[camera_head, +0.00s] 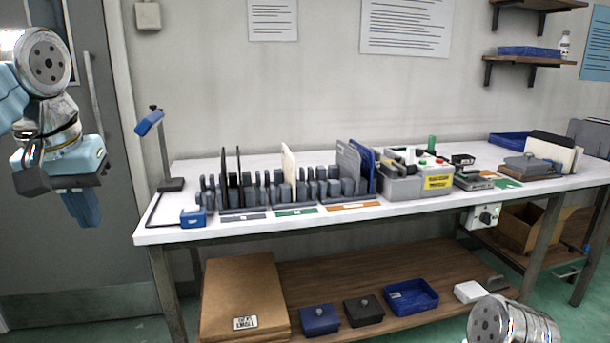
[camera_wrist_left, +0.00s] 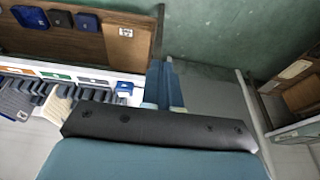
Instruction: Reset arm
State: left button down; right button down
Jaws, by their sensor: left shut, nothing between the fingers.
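My left gripper (camera_head: 82,208) hangs at the far left in the head view, in front of the grey door and clear of the table's left end. Its blue fingers point down and are shut with nothing between them. The fingers also show in the left wrist view (camera_wrist_left: 163,88), past the black edge of the gripper body. Of my right arm, only a silver and white link shows at the bottom right of the head view; the right gripper is out of frame.
The white table (camera_head: 160,236) carries a grey slotted rack (camera_head: 268,196) holding upright panels, a grey machine box (camera_head: 412,184) and a blue lamp (camera_head: 150,121) at its left end. A lower shelf (camera_head: 345,277) holds a cardboard box (camera_head: 242,290) and small trays.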

pick_arm(q)
jog(key=w+d+f+m+h, duration=0.1)
jog(key=w+d+f, duration=0.25)
jog(key=f, duration=0.35)
jog(key=w+d+f+m+g, duration=0.1)
jog(key=w+d+f, duration=0.1)
jog(key=w+f, duration=0.35)
jog(key=w+d+f+m+h, duration=0.15)
jog(key=w+f, duration=0.25)
jog(key=f, duration=0.4)
jog(key=d+f+g, duration=0.1)
jog(key=d+f, duration=0.3)
jog(key=f, duration=0.6)
jog(key=d+f, duration=0.3)
jog(key=f, duration=0.7)
jog(key=s+d+f+h, duration=0.1)
jog(key=s+d+f, duration=0.3)
jog(key=f, duration=0.5)
jog(key=s+d+f+h, duration=0.1)
jog(key=s+f+h, duration=0.1)
jog(key=s+f, duration=0.55)
jog(key=s+d+f+n, duration=0.1)
jog(key=s+f+n, duration=0.1)
jog(key=s+f, duration=0.6)
jog(key=s, duration=0.3)
jog(key=shift+s+f+g, duration=0.2)
jog(key=shift+f+g, duration=0.2)
jog(key=shift+n, duration=0.25)
